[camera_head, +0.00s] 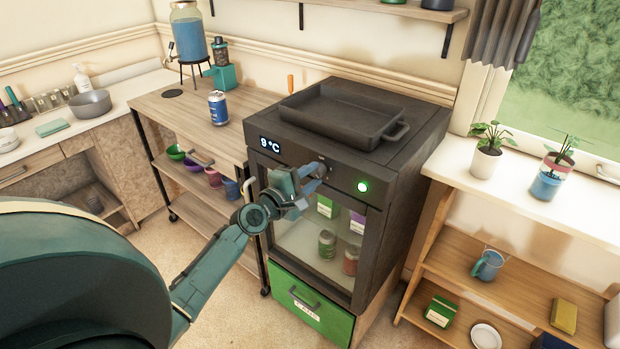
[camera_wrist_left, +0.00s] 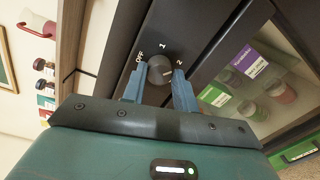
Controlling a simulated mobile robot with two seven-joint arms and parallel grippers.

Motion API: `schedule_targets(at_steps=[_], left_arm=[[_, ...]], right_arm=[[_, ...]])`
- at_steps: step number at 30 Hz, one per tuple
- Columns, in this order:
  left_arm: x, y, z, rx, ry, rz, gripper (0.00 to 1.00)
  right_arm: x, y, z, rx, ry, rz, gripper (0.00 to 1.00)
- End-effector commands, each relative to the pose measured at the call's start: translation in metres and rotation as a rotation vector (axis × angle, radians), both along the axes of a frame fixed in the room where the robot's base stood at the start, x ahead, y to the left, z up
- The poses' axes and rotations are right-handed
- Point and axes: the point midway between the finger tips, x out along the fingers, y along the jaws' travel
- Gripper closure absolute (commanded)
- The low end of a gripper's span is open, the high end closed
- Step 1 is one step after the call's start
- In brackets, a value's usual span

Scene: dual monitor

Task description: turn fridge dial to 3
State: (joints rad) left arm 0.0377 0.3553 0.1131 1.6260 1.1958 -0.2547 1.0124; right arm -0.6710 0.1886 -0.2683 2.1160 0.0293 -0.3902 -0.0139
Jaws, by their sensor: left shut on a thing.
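The fridge (camera_head: 342,127) is a dark cabinet with a glass door and a display (camera_head: 269,145) reading 9 °C. My left gripper (camera_head: 312,174) is at its front panel, right of the display, and hides most of the dial there. In the left wrist view the round grey dial (camera_wrist_left: 160,70) sits between the two blue fingers of my left gripper (camera_wrist_left: 159,82), which is shut on it. The marks OFF, 1 and 2 show around the dial. A pale line on the dial points roughly toward the 2 side; its exact setting is hard to tell. No 3 is readable.
A black roasting tray (camera_head: 343,115) stands on the fridge. A lit green button (camera_head: 362,186) is right of the gripper. A wooden cart (camera_head: 190,113) with a blue can (camera_head: 217,107) is at left. A shelf unit (camera_head: 500,285) with plants is at right.

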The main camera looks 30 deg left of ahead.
Motion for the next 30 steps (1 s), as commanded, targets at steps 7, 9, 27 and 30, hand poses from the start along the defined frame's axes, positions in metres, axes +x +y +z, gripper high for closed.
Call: schedule_targets(at_steps=[7,9,27,30], left_arm=[[-0.0002,-0.0008,-0.0007,0.237,-0.018,-0.001,0.94],[-0.0002,-0.0009,-0.0008,0.302,-0.023,-0.002,0.94],[-0.0004,-0.0011,-0.0014,0.871,-0.067,-0.002,0.94],[-0.0003,-0.0012,-0.0014,0.962,-0.074,-0.002,0.94]], right_arm=[[0.0014,0.0008,0.0034,0.003,-0.008,0.0,0.2],[0.0015,0.0008,0.0037,0.003,-0.008,0.0,0.2],[0.0012,-0.0047,0.0055,-0.002,0.013,-0.022,0.2],[0.0013,-0.0051,0.0075,-0.002,0.016,-0.025,0.2]])
